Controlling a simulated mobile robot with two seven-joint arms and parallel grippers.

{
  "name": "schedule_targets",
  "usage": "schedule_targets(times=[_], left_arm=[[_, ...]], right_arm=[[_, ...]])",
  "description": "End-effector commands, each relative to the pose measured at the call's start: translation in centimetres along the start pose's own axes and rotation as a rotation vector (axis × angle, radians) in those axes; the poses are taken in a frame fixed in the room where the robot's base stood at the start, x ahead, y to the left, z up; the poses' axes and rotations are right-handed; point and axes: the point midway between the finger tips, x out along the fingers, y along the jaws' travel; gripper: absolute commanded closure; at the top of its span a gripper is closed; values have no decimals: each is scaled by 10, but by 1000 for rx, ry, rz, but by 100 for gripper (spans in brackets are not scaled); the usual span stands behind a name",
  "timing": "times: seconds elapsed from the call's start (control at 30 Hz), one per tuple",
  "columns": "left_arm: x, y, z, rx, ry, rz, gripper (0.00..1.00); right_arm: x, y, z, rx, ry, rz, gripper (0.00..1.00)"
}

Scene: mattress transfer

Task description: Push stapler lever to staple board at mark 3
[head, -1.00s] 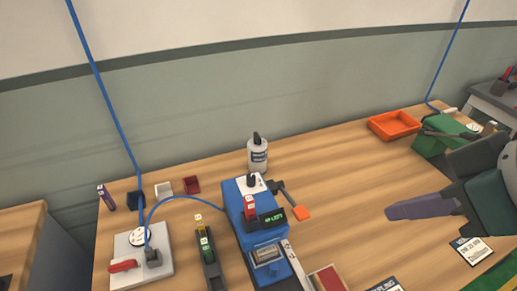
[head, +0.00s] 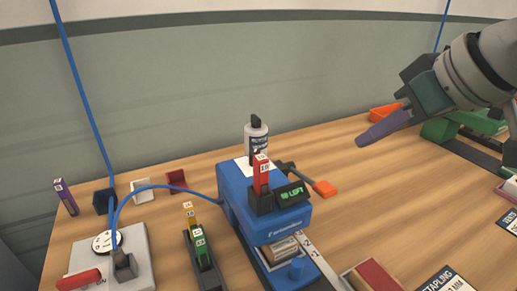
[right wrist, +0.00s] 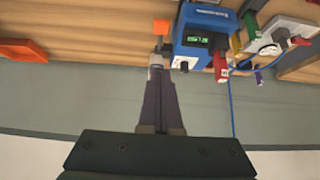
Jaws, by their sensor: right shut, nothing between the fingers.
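The blue stapler machine (head: 265,215) stands on the table, with a red block and a small display on top. Its lever ends in an orange handle (head: 324,188) that sticks out to the right; the lever also shows in the right wrist view (right wrist: 161,27). A marked white strip (head: 322,262) runs along the stapler's front right. A tan piece (head: 284,247) sits in the stapler's front opening; I cannot tell whether it is the board. My right gripper (head: 366,139) is shut and empty, above and to the right of the orange handle, apart from it. My left gripper is not in view.
A white bottle (head: 256,136) stands behind the stapler. A grey panel with a red switch (head: 80,279) and a blue cable are at the left. A green device (head: 442,130) and an orange tray (head: 385,111) stand at the right.

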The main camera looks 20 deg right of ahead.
Motion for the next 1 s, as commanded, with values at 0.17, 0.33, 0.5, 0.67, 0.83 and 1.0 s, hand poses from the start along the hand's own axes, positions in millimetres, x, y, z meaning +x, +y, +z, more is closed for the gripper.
schedule_targets(times=[0.17, 0.33, 0.5, 0.67, 0.83, 1.0], left_arm=[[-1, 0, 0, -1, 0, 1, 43], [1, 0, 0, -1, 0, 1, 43], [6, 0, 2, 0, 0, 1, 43], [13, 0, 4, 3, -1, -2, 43], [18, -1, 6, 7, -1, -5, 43], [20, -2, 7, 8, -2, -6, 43]], right_arm=[[0, 0, 0, 0, -1, 0, 100], [11, 0, 1, 3, -2, 0, 100], [41, 0, 1, 5, -2, -1, 100], [77, -1, 1, 3, -2, 0, 100], [107, -1, 6, 0, -5, 0, 100], [122, 0, 23, -1, -3, 0, 100]])
